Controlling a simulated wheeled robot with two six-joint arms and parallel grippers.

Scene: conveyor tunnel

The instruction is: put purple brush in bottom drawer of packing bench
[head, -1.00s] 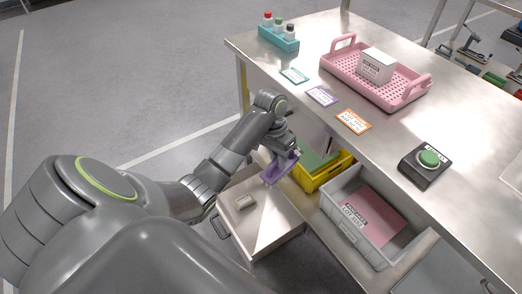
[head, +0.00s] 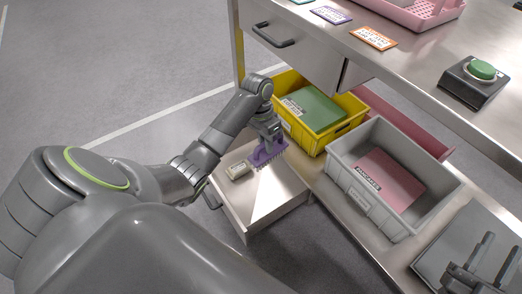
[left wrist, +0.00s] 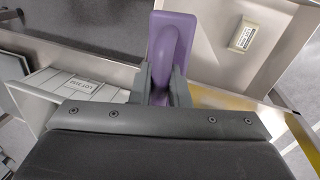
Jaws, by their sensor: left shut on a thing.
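My left gripper (head: 270,140) is shut on the purple brush (head: 268,154), bristles down, over the pulled-out bottom drawer (head: 262,205) of the packing bench. I cannot tell whether the bristles touch the drawer floor. The left wrist view shows the purple brush (left wrist: 172,45) between the two fingers (left wrist: 160,85). The drawer holds one small pale labelled box (head: 238,170), left of the brush. It also shows in the left wrist view (left wrist: 243,36). My right gripper (head: 497,255) is at the lower right, open and empty.
An upper drawer (head: 290,52) with a dark handle is shut. On the low shelf stand a yellow crate (head: 340,131) with a green item and a grey crate (head: 350,190) with a pink item. The bench top carries cards, a green button box (head: 476,82) and a pink tray (head: 425,12).

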